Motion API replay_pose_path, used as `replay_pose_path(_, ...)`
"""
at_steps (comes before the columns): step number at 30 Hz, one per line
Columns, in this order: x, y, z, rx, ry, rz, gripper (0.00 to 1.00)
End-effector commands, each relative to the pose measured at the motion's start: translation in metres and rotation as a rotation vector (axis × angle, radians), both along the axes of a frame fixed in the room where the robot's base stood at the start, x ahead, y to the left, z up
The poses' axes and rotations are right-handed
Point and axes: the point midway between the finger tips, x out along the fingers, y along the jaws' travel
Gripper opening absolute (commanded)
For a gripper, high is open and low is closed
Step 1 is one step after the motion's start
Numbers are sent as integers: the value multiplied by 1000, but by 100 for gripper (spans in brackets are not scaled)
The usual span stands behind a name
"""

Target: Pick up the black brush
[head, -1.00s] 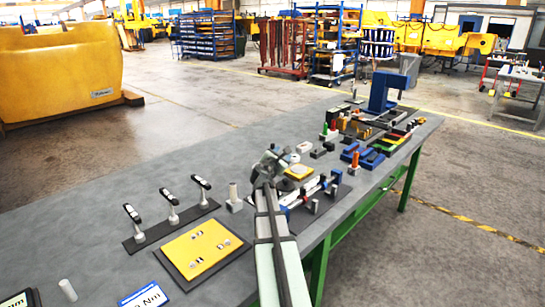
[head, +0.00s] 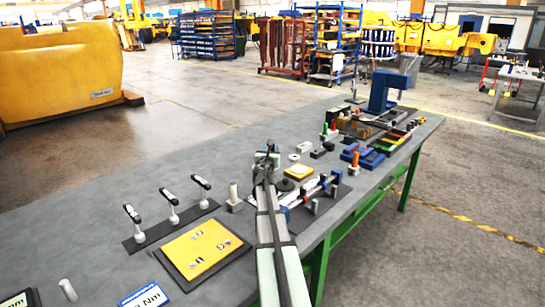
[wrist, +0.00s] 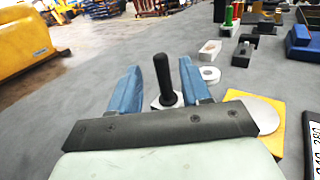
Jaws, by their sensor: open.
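A black upright handle (wrist: 165,80) on a pale base stands between my fingers in the wrist view. It looks most like the black brush, but I see no bristles. My gripper (wrist: 162,72) is open, with a blue finger on each side of the handle. Small gaps show on both sides, and I cannot tell how deep the handle sits between the fingers. In the head view my gripper (head: 266,156) is over the middle of the bench, and the handle is not clearly visible behind it.
A white ring (wrist: 209,75) and a yellow plate (wrist: 268,112) with a grey disc lie to the right. Dark blocks (head: 318,152) sit farther right. A grey post (head: 234,195) stands left of my arm. The grey bench (head: 150,165) is bare to the far left.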

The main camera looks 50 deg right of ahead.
Motion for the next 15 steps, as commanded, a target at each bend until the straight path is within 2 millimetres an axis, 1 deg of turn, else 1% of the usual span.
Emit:
replay_pose_path(7, 8, -12, -3, 1, 1, 0, 47)
replay_pose_path(12, 21, -29, -8, 1, 1, 0, 47)
replay_pose_path(15, 29, -40, -8, 1, -1, 0, 47)
